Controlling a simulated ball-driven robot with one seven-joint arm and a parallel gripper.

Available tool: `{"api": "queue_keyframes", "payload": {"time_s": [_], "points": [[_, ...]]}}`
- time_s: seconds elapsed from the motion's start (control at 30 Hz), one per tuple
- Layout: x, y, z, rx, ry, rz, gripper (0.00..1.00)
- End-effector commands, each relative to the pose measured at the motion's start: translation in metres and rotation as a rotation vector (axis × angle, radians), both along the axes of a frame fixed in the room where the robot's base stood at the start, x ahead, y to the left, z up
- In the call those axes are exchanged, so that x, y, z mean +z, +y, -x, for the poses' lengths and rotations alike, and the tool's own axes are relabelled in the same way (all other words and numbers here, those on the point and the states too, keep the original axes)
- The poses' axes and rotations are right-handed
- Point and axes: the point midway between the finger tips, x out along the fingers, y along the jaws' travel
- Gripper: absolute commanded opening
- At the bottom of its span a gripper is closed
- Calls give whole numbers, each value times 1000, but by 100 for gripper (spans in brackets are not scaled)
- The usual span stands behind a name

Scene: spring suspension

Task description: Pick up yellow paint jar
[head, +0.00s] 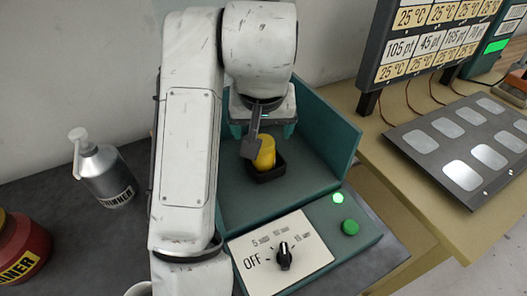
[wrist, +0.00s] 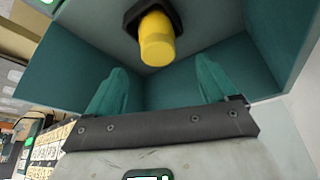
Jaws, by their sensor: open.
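The yellow paint jar (head: 265,152) stands in a small black holder (head: 268,174) inside a teal open-topped machine (head: 330,140). My gripper (head: 262,128) is above and behind the jar in the head view, and my arm hides part of the machine. In the wrist view the jar (wrist: 157,40) is at the top centre, with the black holder (wrist: 135,14) around its far end. The two teal fingers (wrist: 160,85) of my gripper are spread apart and empty. The jar lies beyond the fingertips, not between them.
The machine's walls stand close around my gripper. Its front panel has a black knob (head: 284,256), a green button (head: 350,227) and a lit green lamp (head: 338,198). A grey thinner bottle (head: 105,172) and a red can (head: 22,245) stand left. A grey pad panel (head: 465,143) lies right.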

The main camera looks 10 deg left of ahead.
Motion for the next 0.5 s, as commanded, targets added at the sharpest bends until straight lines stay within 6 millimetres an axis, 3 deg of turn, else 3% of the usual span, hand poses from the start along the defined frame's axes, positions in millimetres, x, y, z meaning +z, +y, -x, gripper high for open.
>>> {"api": "queue_keyframes", "payload": {"time_s": [0.27, 0.5], "points": [[-20, 1, -7, 2, 1, 1, 86], [-52, 1, -17, 2, 1, 1, 86]]}}
